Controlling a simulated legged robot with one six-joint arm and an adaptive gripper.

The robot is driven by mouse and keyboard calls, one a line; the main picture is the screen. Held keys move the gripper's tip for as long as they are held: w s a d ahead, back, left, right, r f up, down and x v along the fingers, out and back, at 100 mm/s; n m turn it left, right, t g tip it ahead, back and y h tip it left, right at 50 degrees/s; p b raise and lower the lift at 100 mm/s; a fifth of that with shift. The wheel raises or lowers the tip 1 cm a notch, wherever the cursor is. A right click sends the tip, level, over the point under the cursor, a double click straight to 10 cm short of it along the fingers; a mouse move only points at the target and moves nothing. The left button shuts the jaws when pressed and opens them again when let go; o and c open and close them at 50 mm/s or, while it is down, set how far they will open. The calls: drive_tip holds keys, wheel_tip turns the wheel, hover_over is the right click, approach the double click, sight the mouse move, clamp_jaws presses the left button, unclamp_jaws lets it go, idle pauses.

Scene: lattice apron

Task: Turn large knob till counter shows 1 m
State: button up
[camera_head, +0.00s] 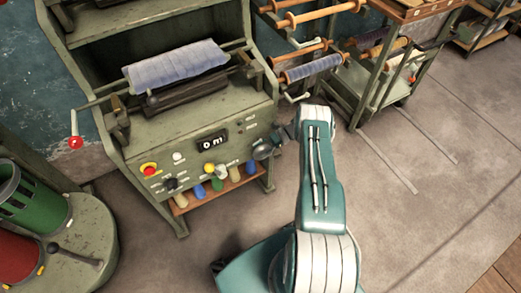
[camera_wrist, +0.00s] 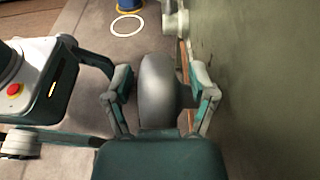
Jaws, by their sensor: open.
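The machine's front panel (camera_head: 196,150) carries a counter (camera_head: 212,141) that reads 0 m. A large dark grey round knob (camera_head: 262,151) stands out at the panel's right side. In the wrist view a smooth grey rounded knob (camera_wrist: 157,85) sits between the two teal fingers of my gripper (camera_wrist: 160,82). The fingers are open, one on each side of it. I cannot tell whether either finger touches it.
The panel has a red button (camera_head: 148,169), a black knob (camera_head: 171,184) and a yellow knob (camera_head: 209,168). A crank with a red ball (camera_head: 75,142) juts out left. A roll of blue cloth (camera_head: 175,65) lies above. A spool rack (camera_head: 310,65) stands right.

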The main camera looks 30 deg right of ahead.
drive_tip(key=v, duration=0.7)
drive_tip(key=shift+d, duration=0.3)
idle(0.3)
